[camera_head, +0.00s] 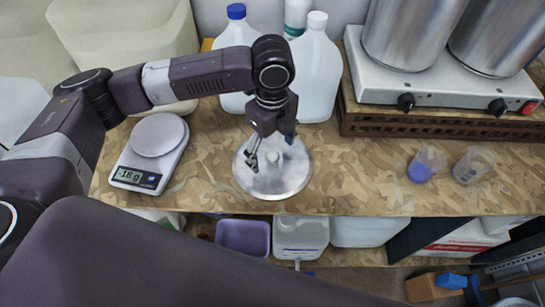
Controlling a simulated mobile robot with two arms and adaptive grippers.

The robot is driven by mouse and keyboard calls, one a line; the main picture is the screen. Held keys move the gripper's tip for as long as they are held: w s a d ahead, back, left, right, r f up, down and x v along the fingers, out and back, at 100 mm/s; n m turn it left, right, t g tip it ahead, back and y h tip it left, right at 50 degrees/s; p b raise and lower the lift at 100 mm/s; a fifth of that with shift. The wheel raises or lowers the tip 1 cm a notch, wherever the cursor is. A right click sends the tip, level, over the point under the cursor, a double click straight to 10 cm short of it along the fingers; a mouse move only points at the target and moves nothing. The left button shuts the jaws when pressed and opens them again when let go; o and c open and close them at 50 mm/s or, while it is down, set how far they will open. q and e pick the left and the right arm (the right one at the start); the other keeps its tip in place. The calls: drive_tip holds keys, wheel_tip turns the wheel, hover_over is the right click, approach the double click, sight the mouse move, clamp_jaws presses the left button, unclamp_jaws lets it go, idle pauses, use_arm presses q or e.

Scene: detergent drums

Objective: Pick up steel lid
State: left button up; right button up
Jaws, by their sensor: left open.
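The steel lid (287,183) is a round, shiny metal disc with a raised knob (287,159) at its middle. It lies flat on the patterned wooden shelf (350,185), near the front edge. My left gripper (269,153) points down over the lid, with its open fingers close to the knob. I cannot tell whether a finger touches the knob or the lid. My right gripper is not in view.
White jugs (317,75) stand close behind the lid. A scale (152,155) is at the left. A double hot plate (440,95) with two steel pots (410,30) is back right. Two small cups (425,164) stand at right. Shelf space between lid and cups is clear.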

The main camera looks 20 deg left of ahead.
use_arm(q)
wheel_tip(320, 180, down, 2)
drive_tip(key=shift+w+f, duration=0.1)
drive_tip(key=shift+w, duration=0.05)
drive_tip(key=c, duration=1)
clamp_jaws()
